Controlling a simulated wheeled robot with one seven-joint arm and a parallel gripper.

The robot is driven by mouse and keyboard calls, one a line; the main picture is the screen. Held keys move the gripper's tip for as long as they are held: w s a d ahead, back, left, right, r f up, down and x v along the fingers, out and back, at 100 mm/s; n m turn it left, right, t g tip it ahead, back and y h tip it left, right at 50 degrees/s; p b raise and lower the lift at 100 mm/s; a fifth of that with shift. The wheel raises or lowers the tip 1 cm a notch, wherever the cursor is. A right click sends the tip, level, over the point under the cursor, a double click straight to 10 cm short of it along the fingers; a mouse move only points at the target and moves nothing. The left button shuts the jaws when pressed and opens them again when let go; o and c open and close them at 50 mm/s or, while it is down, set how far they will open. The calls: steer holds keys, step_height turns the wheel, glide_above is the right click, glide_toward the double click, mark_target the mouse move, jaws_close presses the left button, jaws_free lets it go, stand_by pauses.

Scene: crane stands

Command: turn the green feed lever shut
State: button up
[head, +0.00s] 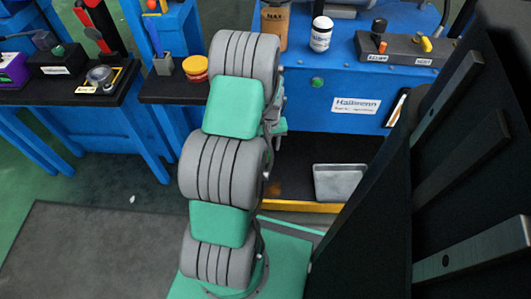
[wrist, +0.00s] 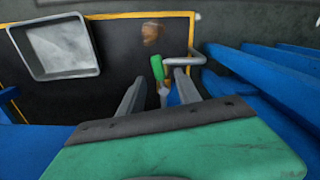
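The green feed lever (wrist: 157,68) shows in the wrist view just beyond my fingers, beside a grey bent pipe (wrist: 185,62). It stands roughly upright in the picture, with a small metal part below its handle. My gripper (wrist: 161,80) has its two grey fingers apart, one on each side of the line to the lever. I cannot tell whether the lever is between the fingertips or just past them. In the head view my arm hides the lever and most of the gripper.
Blue rails (wrist: 265,75) run close on the right in the wrist view. A brown patch (wrist: 152,33) lies beyond the lever.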

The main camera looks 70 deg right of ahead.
mark_target(270, 154)
step_height(270, 154, down, 5)
steer(key=shift+s+r+b, duration=0.1)
steer(key=shift+s+b, duration=0.05)
steer(key=shift+b, duration=0.55)
steer(key=shift+c, duration=0.3)
jaws_close()
stand_by(0.5)
